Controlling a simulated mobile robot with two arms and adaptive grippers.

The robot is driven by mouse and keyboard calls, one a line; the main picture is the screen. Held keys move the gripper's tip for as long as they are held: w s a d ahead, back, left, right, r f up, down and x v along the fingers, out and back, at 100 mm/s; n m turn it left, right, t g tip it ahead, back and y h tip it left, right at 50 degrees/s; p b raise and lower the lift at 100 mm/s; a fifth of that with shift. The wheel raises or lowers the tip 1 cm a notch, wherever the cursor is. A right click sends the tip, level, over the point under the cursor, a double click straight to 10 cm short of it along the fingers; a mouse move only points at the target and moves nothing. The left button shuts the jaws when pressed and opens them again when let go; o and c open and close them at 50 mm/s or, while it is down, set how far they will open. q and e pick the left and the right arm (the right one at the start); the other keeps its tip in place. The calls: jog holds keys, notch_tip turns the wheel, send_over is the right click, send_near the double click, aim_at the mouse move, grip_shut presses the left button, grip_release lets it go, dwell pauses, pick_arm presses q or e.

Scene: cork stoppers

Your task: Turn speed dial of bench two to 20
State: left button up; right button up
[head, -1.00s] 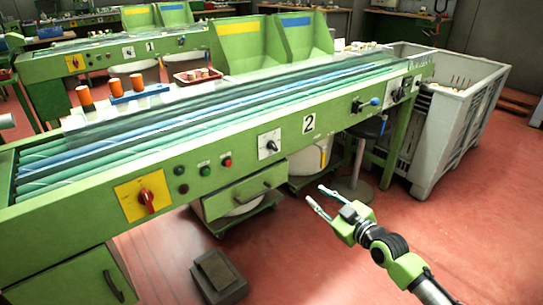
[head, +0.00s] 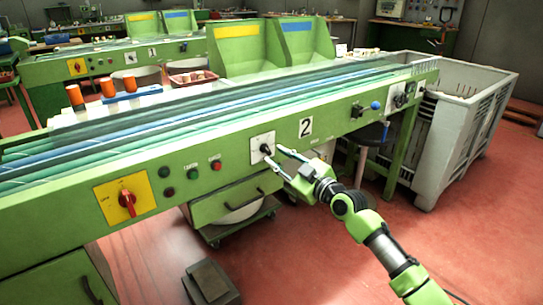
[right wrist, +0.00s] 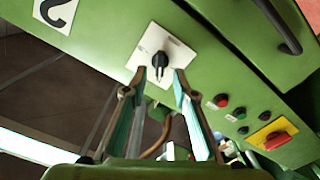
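The speed dial (head: 265,148) is a black knob on a white plate, on the green front of bench two (head: 330,105), left of the plate with the number 2 (head: 305,127). In the right wrist view the dial (right wrist: 160,62) is near the picture's middle, on its white plate. My right gripper (head: 274,158) is at the dial, its fingertips apart. In the right wrist view the open fingers (right wrist: 154,78) stand either side of the knob's lower end; I cannot tell whether they touch it. The scale marks are too small to read. My left gripper is out of view.
A red rotary switch on a yellow plate (head: 126,199) and small buttons (head: 191,172) sit left of the dial. A drawer handle (head: 262,190) is below. A grey crate (head: 455,130) stands at the right. The red floor in front is mostly clear.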

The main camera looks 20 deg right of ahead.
aim_at(268, 151)
jog(key=shift+x, duration=1.75)
grip_shut()
